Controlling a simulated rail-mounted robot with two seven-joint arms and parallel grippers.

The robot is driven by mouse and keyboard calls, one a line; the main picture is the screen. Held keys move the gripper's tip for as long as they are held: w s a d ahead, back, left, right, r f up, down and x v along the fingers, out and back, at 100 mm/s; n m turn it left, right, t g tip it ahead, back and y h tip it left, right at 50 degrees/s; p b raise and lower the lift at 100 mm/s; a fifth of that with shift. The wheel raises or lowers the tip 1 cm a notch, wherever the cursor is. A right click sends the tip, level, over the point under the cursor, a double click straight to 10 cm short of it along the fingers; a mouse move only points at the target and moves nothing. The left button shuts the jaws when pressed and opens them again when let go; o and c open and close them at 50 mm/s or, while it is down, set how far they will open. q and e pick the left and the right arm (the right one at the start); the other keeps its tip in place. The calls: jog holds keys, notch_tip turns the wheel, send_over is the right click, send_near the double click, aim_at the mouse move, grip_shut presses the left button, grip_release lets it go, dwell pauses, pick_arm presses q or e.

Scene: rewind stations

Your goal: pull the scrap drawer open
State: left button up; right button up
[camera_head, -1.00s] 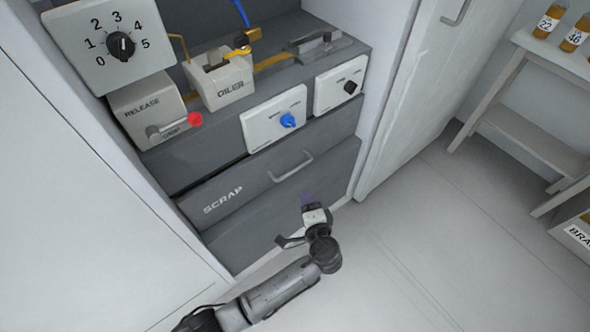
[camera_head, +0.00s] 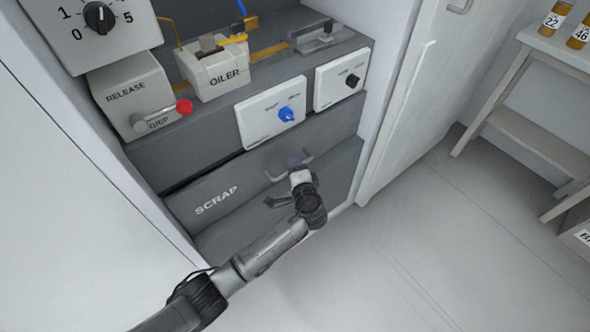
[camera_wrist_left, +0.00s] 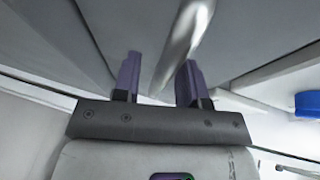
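The scrap drawer (camera_head: 240,193) is the grey front with white SCRAP lettering, low in the cabinet in the head view. It appears closed. Its metal bar handle (camera_head: 272,177) is partly hidden behind my left gripper (camera_head: 296,163). In the left wrist view, my left gripper (camera_wrist_left: 160,78) is open, its two purple fingers apart. The silver handle (camera_wrist_left: 182,42) runs slantwise just beyond and between the fingertips, nearer the right finger. I cannot tell whether a finger touches it. My right gripper is not in view.
Above the drawer are a RELEASE/GRIP box with a red-knobbed lever (camera_head: 184,106), an OILER box (camera_head: 215,72) and panels with a blue knob (camera_head: 286,114) and black knob (camera_head: 351,80). A white shelf stand (camera_head: 530,120) is at right. The floor before the cabinet is clear.

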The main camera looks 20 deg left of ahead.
pick_arm(q)
jog(key=shift+c, duration=0.4)
grip_shut()
